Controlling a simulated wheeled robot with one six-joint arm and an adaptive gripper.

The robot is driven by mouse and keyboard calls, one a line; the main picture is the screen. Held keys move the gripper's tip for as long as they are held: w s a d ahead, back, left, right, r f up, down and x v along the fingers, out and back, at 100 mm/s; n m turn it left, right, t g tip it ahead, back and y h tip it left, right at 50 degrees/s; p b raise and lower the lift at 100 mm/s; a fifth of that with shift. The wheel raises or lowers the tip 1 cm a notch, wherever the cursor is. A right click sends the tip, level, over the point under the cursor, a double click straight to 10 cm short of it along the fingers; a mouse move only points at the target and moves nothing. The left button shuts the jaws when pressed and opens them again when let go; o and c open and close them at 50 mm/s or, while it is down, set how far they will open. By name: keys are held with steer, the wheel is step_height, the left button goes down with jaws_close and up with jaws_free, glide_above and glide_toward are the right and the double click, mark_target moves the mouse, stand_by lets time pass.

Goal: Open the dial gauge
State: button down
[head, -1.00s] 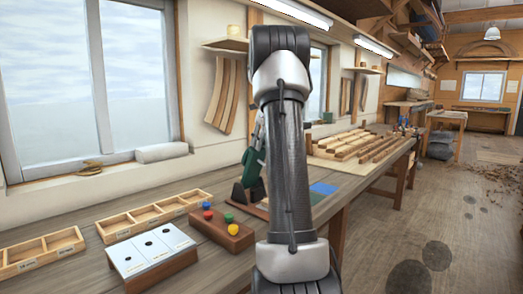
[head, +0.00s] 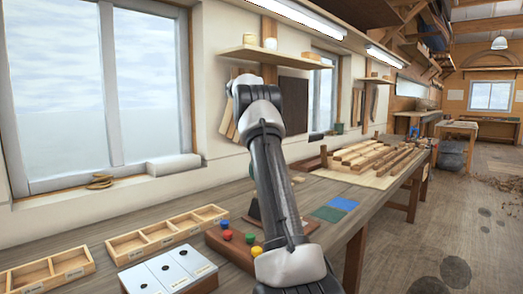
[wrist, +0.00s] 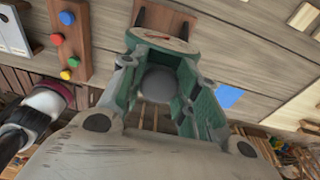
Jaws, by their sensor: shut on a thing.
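The dial gauge (wrist: 163,40) shows at the top middle of the wrist view as a round, pale face with a green rim and a reddish mark. My gripper (wrist: 162,52), with worn grey-green fingers, reaches up to it from below in that view and is shut on it. The fingers cover the gauge's sides, so the exact contact is hidden.
A brown block with coloured knobs (head: 234,246) stands on the bench left of my arm; it also shows in the wrist view (wrist: 70,38). A white-topped box (head: 168,275) and divided trays (head: 165,235) lie farther left. Blue and green squares (head: 335,208) lie right.

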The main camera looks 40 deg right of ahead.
steer(key=shift+f, duration=0.2)
steer(key=c, duration=1.1)
jaws_free()
steer(key=shift+o, duration=0.2)
steer(key=shift+r, duration=0.1)
